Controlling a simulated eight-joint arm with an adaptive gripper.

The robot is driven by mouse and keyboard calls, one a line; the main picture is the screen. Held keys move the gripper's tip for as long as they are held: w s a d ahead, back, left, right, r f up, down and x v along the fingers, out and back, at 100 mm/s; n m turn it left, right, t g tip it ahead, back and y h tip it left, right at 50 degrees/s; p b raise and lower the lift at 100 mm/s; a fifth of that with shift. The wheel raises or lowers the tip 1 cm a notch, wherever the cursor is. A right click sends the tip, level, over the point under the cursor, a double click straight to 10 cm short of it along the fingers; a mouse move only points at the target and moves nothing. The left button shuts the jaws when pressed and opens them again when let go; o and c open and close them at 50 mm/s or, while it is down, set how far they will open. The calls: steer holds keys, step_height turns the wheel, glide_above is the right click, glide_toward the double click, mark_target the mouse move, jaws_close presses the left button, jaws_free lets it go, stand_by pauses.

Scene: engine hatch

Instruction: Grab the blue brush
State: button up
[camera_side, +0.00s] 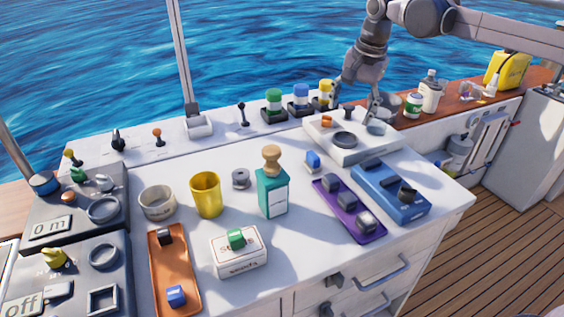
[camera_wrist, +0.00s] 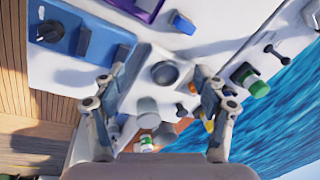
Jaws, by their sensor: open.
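A small blue block with a pale underside, which looks like the blue brush (camera_side: 313,161), sits on the white counter between the teal bottle and the white panel. It also shows near the top of the wrist view (camera_wrist: 184,22). My gripper (camera_side: 364,104) is open and empty, above the white panel at the back right of the counter. In the wrist view its two fingers (camera_wrist: 161,78) stand apart, with the panel's round dark dial between them. The blue block lies beyond the fingertips, apart from them.
The teal bottle (camera_side: 273,193) with a wooden top stands left of the brush. A purple tray (camera_side: 338,215) and a blue box (camera_side: 392,206) lie in front and right. The white panel (camera_side: 375,152) is beneath my gripper. Capped jars (camera_side: 301,104) line the back ledge.

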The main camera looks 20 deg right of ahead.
mark_target(313, 155)
steer(key=w+a+f+m+g, duration=0.2)
steer(key=w+a+f+m, duration=0.2)
steer(key=w+f+m, duration=0.3)
steer(key=shift+n, duration=0.6)
steer(key=shift+w+f, duration=0.2)
steer(key=shift+f, duration=1.6)
steer(key=shift+w+f, duration=0.15)
steer(key=shift+f, duration=1.65)
steer(key=shift+w+f, duration=0.2)
steer(key=shift+f, duration=1.6)
steer(key=shift+c, duration=0.3)
steer(key=c, duration=1.2)
